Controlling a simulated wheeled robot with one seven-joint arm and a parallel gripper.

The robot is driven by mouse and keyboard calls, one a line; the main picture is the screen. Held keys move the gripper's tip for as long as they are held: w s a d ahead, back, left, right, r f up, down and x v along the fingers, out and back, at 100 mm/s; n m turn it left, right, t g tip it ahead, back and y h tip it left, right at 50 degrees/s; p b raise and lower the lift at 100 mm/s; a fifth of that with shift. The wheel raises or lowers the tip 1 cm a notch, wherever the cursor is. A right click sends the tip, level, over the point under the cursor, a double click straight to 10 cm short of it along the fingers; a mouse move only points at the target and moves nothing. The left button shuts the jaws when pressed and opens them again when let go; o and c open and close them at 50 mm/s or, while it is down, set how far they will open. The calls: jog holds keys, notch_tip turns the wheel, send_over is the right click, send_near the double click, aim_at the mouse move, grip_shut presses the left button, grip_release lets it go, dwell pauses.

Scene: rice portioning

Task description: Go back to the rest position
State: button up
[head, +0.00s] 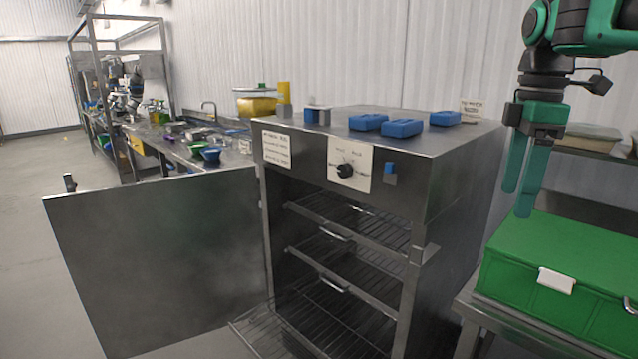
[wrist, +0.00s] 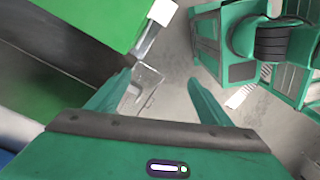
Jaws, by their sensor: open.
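My gripper (head: 520,190) hangs at the right of the head view with its green fingers pointing down. It is open and holds nothing. It is above and in front of the left end of a green box (head: 570,262) with a white label. In the wrist view my gripper (wrist: 158,98) shows two spread green fingers with only floor and a small metal bracket seen between them. Part of the green box (wrist: 70,25) fills the upper left of the wrist view.
A steel cabinet (head: 462,172) with its door (head: 160,255) swung open shows wire racks (head: 350,222) inside. Blue blocks (head: 402,128) lie on its top. A counter (head: 175,152) with several items runs along the back left. The floor (head: 35,180) at left is clear.

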jog(key=s+d+f+m, duration=0.3)
jog(key=s+f+m, duration=0.7)
jog(key=s+f, duration=0.1)
jog(key=s+d+f+m, duration=0.4)
jog(key=s+f+m, duration=0.6)
jog(key=s+f, duration=0.1)
jog(key=shift+f, duration=0.9)
